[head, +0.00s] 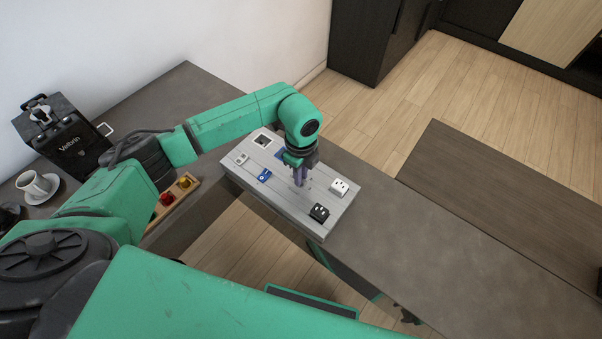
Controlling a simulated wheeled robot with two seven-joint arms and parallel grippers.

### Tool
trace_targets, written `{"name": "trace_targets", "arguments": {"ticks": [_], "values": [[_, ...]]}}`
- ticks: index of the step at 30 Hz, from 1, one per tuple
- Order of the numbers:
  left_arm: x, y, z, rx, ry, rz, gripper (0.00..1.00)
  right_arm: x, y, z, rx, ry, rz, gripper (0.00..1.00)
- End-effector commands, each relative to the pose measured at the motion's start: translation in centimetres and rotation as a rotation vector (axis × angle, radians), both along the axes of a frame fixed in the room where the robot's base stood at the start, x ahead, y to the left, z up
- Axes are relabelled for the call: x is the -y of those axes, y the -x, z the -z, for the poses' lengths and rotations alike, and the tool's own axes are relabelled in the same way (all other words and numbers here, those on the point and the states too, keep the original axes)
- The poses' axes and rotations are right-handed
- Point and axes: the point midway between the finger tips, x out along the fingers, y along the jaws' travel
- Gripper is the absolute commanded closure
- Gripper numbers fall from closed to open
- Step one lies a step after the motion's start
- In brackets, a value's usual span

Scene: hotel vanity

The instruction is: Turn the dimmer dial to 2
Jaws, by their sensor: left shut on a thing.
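A light grey panel (268,198) lies on the dark counter and bears several switches and sockets. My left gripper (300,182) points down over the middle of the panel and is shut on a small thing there. That thing is mostly hidden by the fingers; it is likely the dimmer dial, but its setting cannot be read. A blue piece (280,154) shows just behind the gripper. My right gripper is not in the head view.
On the panel are a blue switch (264,175), a white socket (339,187) and a black socket (319,213). A coffee machine (66,135), a cup (34,184) and a wooden tray (190,190) stand at left. The counter right of the panel is clear.

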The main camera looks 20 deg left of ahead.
Motion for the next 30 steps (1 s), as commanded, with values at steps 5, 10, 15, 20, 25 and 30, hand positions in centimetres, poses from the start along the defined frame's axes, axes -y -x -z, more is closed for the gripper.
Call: {"name": "trace_targets", "arguments": {"ticks": [5,10,15,20,25,30], "values": [[0.0,0.0,0.0,0.001,0.000,0.027,1.00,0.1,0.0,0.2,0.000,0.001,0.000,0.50],[0.0,-0.1,0.1,0.001,0.002,0.096,1.00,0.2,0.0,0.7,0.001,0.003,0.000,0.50],[0.0,-0.1,0.1,0.002,0.002,0.213,1.00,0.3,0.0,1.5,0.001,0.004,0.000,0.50],[0.1,-0.1,0.2,0.001,0.002,0.356,1.00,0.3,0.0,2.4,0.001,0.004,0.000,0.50],[0.0,-0.1,0.2,0.003,0.002,0.518,1.00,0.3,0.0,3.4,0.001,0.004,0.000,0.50],[0.0,-0.1,0.2,0.002,0.001,0.680,1.00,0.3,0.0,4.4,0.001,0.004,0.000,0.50]]}}
